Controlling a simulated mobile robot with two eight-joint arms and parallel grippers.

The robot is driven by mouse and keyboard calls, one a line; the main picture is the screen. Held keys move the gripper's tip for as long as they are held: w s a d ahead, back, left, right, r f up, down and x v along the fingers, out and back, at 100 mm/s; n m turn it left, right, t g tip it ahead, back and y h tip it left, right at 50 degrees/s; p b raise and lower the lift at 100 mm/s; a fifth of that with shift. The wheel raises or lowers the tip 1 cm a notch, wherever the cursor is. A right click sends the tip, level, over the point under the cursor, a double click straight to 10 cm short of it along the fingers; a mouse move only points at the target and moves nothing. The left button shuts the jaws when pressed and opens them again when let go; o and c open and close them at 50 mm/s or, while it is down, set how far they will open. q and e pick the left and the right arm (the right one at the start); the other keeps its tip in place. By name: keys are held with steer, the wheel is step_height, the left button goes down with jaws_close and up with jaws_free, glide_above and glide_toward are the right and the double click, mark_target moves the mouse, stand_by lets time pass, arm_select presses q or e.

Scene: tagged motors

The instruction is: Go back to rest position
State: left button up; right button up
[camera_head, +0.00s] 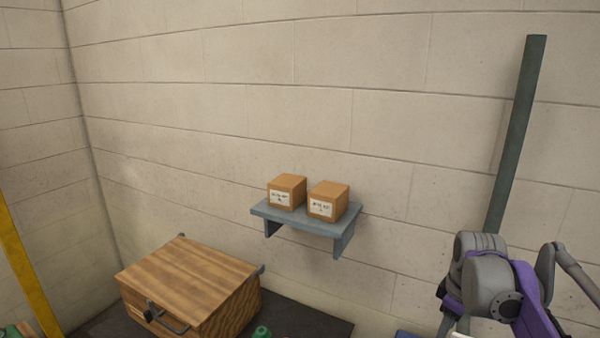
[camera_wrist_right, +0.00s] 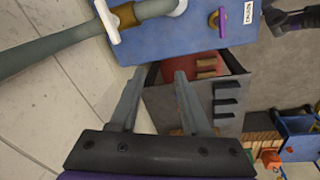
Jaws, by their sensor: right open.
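My right gripper (camera_wrist_right: 160,72) shows in the right wrist view with its two grey fingers apart and nothing between them. Its fingertips are just below a blue panel and by a grey open-topped box in the picture; I cannot tell whether they touch anything. In the head view, my purple and grey right arm (camera_head: 490,285) is at the lower right, and its gripper is not visible there. My left gripper cannot be made out in either view.
A blue panel (camera_wrist_right: 175,35) with a white tag and a grey box (camera_wrist_right: 190,105) with a red part lie near the fingers. A shelf (camera_head: 305,222) holds two cardboard boxes. A wooden chest (camera_head: 190,275) stands lower left. A green post (camera_head: 515,135) rises behind my arm.

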steer(key=s+a+f+m+t, duration=0.2)
steer(key=s+a+f+m, duration=0.2)
steer(key=s+a+f, duration=0.3)
steer(key=s+a+f+m+t, duration=0.1)
steer(key=s+a+f+m, duration=0.3)
steer(key=s, duration=0.9)
steer(key=a+f, duration=0.3)
steer(key=shift+f+t+y, duration=0.15)
steer(key=shift+t+y, duration=0.15)
steer(key=shift+t, duration=0.1)
steer(key=shift+w+a, duration=0.1)
